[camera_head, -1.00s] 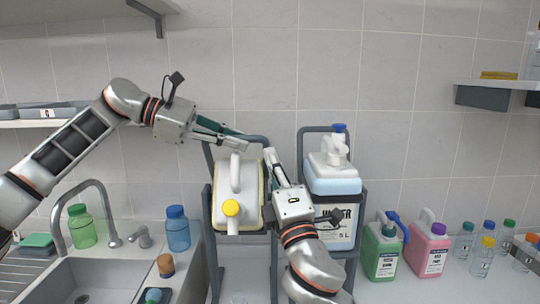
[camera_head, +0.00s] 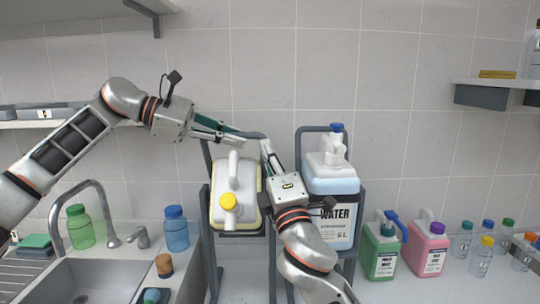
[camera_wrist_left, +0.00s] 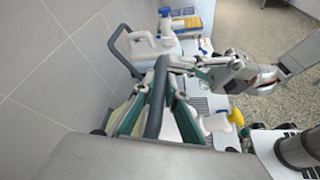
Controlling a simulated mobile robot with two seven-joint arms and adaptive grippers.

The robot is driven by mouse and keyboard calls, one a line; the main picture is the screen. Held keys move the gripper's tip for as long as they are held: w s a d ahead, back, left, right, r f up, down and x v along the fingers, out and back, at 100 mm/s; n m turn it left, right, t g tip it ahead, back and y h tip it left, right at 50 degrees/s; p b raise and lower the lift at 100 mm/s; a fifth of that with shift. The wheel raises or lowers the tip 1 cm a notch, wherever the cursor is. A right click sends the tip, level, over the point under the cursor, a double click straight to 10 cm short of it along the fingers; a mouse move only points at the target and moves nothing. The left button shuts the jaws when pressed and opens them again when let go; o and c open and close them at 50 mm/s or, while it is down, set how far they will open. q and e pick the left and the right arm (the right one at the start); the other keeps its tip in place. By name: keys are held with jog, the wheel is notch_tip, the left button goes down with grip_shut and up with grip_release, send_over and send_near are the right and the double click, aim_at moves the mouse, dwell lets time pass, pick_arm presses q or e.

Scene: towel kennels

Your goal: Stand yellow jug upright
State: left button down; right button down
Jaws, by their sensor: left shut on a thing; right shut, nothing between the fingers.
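The yellow jug (camera_head: 250,200), pale with a yellow cap (camera_head: 229,202), lies tipped in a grey tilting stand (camera_head: 208,165). Its cap and spout point forward and down; its white handle faces me. My left gripper (camera_head: 243,139) is at the stand's top bar. In the left wrist view the bar (camera_wrist_left: 156,95) runs between its fingers and it is shut on it. My right gripper (camera_head: 265,146) is shut and empty, its fingertips beside the jug's upper right edge. I cannot tell whether they touch the stand.
A water jug (camera_head: 331,184) with a pump stands in a similar stand close on the right. Green (camera_head: 381,250) and pink (camera_head: 426,248) jugs and several small bottles stand farther right. A sink (camera_head: 85,280) and tap are at left. The tiled wall is close behind.

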pick_arm(q)
jog(key=c, duration=2)
grip_release()
jog(key=shift+s+d+f+g, duration=0.25)
jog(key=shift+s+f+g, duration=0.1)
jog(key=shift+s, duration=0.35)
jog(key=shift+c, duration=0.2)
jog(key=shift+a, duration=0.15)
pick_arm(e)
jog(key=shift+w+r, duration=0.15)
jog(key=shift+r, duration=0.15)
